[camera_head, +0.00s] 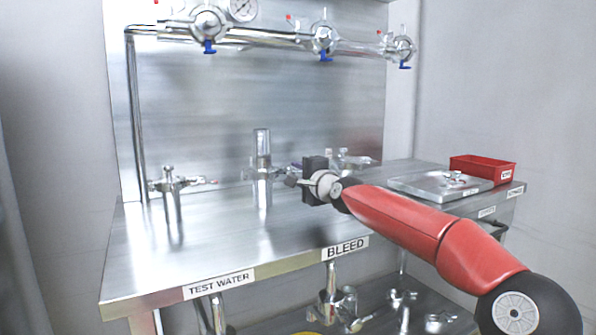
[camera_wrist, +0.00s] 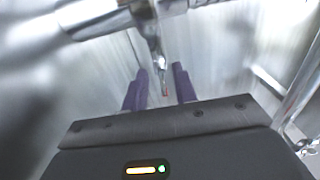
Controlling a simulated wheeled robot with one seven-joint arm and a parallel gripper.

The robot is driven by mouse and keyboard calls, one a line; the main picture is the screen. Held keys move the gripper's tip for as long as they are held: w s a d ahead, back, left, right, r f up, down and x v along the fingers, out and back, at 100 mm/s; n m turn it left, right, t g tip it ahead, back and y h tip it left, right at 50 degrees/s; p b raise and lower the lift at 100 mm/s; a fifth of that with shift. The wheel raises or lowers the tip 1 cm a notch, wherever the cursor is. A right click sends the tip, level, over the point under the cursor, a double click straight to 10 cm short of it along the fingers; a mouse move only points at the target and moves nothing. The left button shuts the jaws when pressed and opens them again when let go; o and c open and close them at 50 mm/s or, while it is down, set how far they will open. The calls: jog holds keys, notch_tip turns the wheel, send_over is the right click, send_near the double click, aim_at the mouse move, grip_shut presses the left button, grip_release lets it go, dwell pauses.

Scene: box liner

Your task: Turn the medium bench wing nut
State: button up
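Several metal fittings stand on the steel bench (camera_head: 215,240). The middle one (camera_head: 262,165) is a tall, shiny upright with a side arm. My gripper (camera_head: 290,180) is just right of it, beside its side arm. In the wrist view, my gripper (camera_wrist: 161,90) has its two purple fingers apart. I cannot make out which part is the medium wing nut; the fingers are partly hidden in the head view.
A smaller fitting (camera_head: 170,185) stands at the bench's left, and another (camera_head: 345,160) stands behind my gripper. A pipe with valves (camera_head: 323,40) runs above. A red bin (camera_head: 480,168) and a metal plate (camera_head: 440,186) are at right. The bench front is clear.

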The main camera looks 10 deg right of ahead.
jog(key=shift+w+a, duration=0.1)
jog(key=shift+w, duration=0.05)
grip_shut()
